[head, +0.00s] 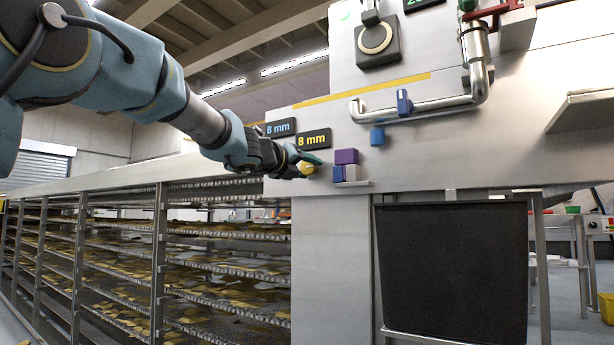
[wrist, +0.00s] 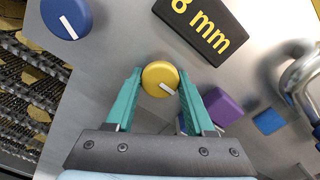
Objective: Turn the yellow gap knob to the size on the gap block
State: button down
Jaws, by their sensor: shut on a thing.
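The yellow gap knob (wrist: 160,79) sits on the grey machine face between the two green fingers of my gripper (wrist: 158,72), which is shut on its sides. Its white pointer mark points to the lower right in the wrist view. The knob also shows in the head view (head: 307,169), partly covered by my gripper (head: 309,163). A black display (head: 314,139) above it reads 8 mm in yellow. A purple block (head: 346,156) stands with a pale block (head: 352,173) and a blue one (head: 338,174) on a small ledge; I can read no size on them.
A blue knob (wrist: 67,18) lies to the left in the wrist view. A second display (head: 280,128) reads 8 mm in blue. A bent metal pipe (head: 430,106) with a blue handle (head: 404,102) runs right of the blocks. Racks of chips (head: 220,260) stand below my arm.

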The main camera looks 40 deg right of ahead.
jog(key=m+b, duration=0.2)
jog(key=m, duration=0.3)
jog(key=shift+f+m, duration=0.1)
jog(key=shift+m, duration=0.2)
dwell(0.4)
jog(key=shift+c, duration=1.3)
grip_release()
jog(key=b+v, duration=0.1)
jog(key=v, duration=0.9)
jog(key=shift+a, duration=0.35)
